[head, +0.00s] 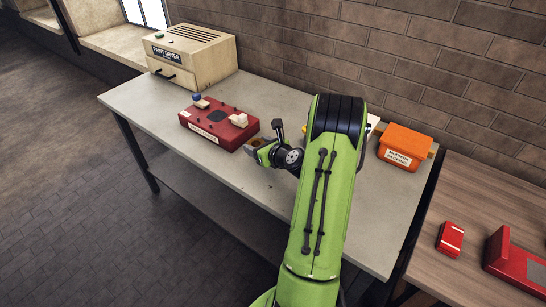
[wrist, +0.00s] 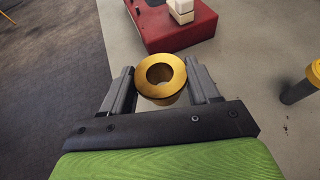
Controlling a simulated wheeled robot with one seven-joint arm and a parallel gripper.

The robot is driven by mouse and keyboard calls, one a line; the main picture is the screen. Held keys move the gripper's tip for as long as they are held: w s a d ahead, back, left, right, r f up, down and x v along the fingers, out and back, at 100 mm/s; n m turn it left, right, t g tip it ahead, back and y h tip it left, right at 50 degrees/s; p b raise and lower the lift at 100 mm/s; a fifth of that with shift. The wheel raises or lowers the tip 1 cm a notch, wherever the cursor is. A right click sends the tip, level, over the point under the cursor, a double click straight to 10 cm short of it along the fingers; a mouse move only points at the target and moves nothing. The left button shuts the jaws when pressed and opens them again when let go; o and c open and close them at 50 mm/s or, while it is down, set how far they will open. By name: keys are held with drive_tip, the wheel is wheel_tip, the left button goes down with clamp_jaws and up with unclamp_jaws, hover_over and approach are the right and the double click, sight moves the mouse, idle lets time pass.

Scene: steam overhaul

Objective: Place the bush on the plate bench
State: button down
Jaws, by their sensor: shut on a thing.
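The bush (wrist: 144,79) is a brass-coloured ring with a flange and a central hole. In the wrist view it sits upright between the two fingers of my gripper (wrist: 160,88), which is shut on it. In the head view my gripper (head: 258,147) is over the grey bench (head: 255,180), just right of a red box, and the bush is only a small brownish patch there. I cannot tell from these views whether the bush touches the bench top. No label in view names the plate bench.
A red box (head: 201,131) with small blocks on top stands close ahead. A beige paint dryer (head: 215,62) stands at the back left. An orange box (head: 403,145) is at the right. A yellow-topped grey post (wrist: 298,92) is right of my gripper. A wooden table (head: 475,210) adjoins.

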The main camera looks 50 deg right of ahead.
sight(251, 174)
drive_tip(key=shift+s+d+r+m+h, duration=0.15)
drive_tip(key=shift+d+r+m+h, duration=0.25)
drive_tip(key=shift+d+r, duration=0.45)
drive_tip(key=shift+d+f, duration=0.2)
drive_tip(key=shift+d, duration=0.2)
wheel_tip(251, 174, down, 10)
drive_tip(key=b, duration=0.4)
drive_tip(key=shift+s+r, duration=0.15)
drive_tip(key=shift+c, duration=1)
unclamp_jaws()
drive_tip(key=shift+r, duration=0.1)
